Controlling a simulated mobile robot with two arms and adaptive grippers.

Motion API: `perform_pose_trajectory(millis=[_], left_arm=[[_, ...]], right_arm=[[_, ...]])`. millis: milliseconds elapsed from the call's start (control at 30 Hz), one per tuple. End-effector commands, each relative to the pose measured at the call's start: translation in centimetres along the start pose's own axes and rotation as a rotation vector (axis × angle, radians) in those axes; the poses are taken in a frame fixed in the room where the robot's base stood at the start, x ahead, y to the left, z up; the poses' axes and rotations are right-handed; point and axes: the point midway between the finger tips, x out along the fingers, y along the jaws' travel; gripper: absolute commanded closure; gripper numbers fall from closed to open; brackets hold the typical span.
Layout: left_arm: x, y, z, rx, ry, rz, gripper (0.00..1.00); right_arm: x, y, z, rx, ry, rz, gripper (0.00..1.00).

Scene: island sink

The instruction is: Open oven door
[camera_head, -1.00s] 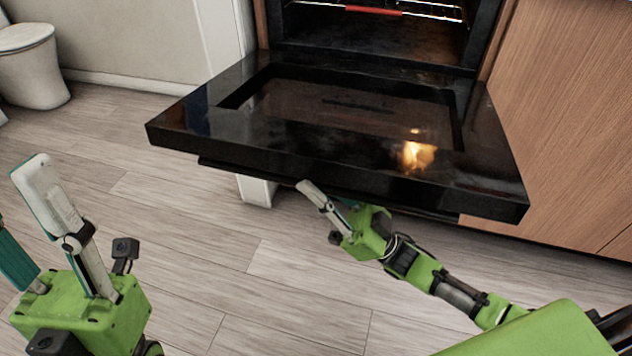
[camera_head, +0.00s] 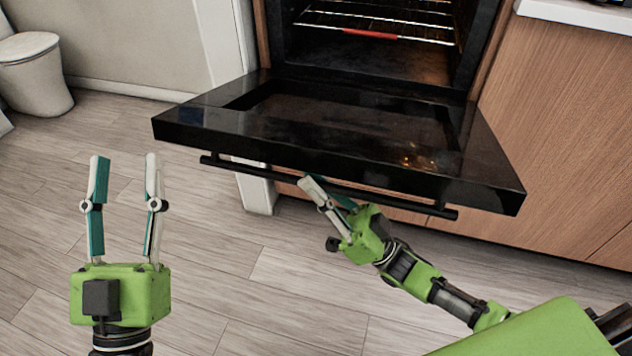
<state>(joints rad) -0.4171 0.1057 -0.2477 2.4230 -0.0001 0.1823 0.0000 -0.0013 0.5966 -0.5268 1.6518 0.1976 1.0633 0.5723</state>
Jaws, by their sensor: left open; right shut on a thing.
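The black oven door (camera_head: 480,185) is hinged down and lies close to level in front of the oven opening (camera_head: 370,62). Its long black handle (camera_head: 235,166) runs along the underside of the door's front edge. My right gripper (camera_head: 328,186) is at the middle of the handle, shut on it from below and in front; the door edge and the gripper itself partly hide the contact. My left gripper (camera_head: 124,160) is open and empty, its two fingers pointing up in the picture, over the floor left of the door.
Inside the oven are wire racks (camera_head: 400,20) with a red strip (camera_head: 369,34). Wooden cabinet panels (camera_head: 565,130) stand at the right under a white countertop (camera_head: 585,14). A white bin (camera_head: 36,70) stands at the far left. The floor (camera_head: 230,290) in front is clear.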

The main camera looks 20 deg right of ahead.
Motion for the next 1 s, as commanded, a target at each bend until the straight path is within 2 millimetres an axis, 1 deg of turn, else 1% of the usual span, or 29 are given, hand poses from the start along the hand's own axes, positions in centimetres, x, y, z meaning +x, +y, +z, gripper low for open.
perform_pose_trajectory(millis=[67,100,133,167,467,567,667,733,1000], left_arm=[[0.0,0.0,0.0,0.000,0.001,0.000,0.58],[0.0,0.0,0.0,0.000,0.001,0.000,0.58],[0.0,0.0,0.0,0.000,0.001,0.000,0.58],[0.0,0.0,0.0,0.000,0.001,0.000,0.58],[0.0,0.0,-0.1,0.000,0.002,0.000,0.58],[0.0,0.0,-0.1,0.000,0.005,0.001,0.58],[0.0,0.0,-0.1,0.000,0.004,0.001,0.58],[0.0,0.0,-0.1,0.000,0.004,0.001,0.58],[0.0,0.0,-0.1,0.000,0.004,0.001,0.58]], right_arm=[[0.2,0.2,-0.3,-0.003,0.009,0.000,1.00],[0.2,0.2,-0.3,-0.003,0.009,0.000,0.84],[0.2,0.2,-0.3,-0.003,0.009,0.000,0.76],[0.2,0.1,-0.3,-0.003,0.008,0.000,0.71],[0.1,0.0,-0.1,-0.002,0.003,-0.001,0.71],[-0.3,0.0,-0.1,-0.002,0.002,0.000,0.71],[-1.5,0.1,0.1,-0.001,-0.002,0.002,0.71],[-2.8,0.1,0.1,-0.001,-0.003,0.003,0.71],[-8.5,0.1,0.0,-0.002,-0.002,0.003,0.71]])
